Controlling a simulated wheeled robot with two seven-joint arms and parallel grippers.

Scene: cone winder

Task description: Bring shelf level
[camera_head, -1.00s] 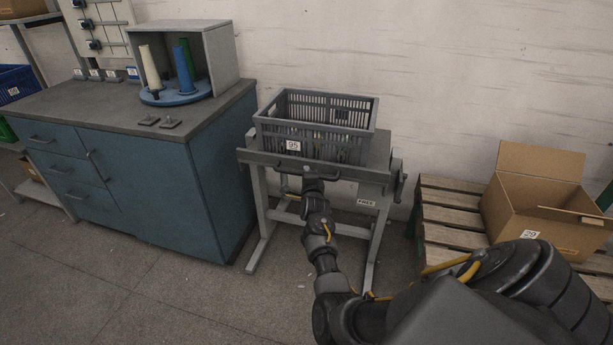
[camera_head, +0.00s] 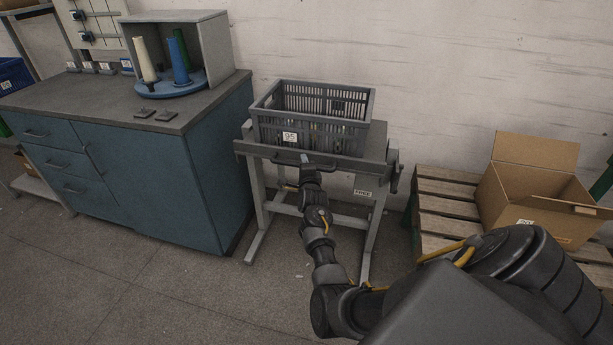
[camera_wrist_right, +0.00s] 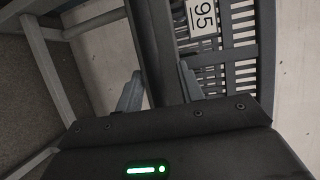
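The shelf (camera_head: 376,140) is a grey top on a legged stand with a front rail and a bar handle (camera_head: 283,160). A grey slatted crate marked 95 (camera_head: 335,139) stands on it. My right gripper (camera_head: 306,168) is at the handle, at the middle of the front rail. In the right wrist view its two fingers (camera_wrist_right: 158,85) lie on either side of a dark bar (camera_wrist_right: 150,35), seemingly closed on it; the contact is partly hidden. My left gripper is in neither view.
A blue cabinet (camera_head: 150,185) stands close to the stand's left. Spools stand on a blue turntable (camera_head: 172,88) on it. At the right, a pallet (camera_head: 440,205) bears an open cardboard box (camera_head: 525,200). Bare floor (camera_head: 180,300) lies in front.

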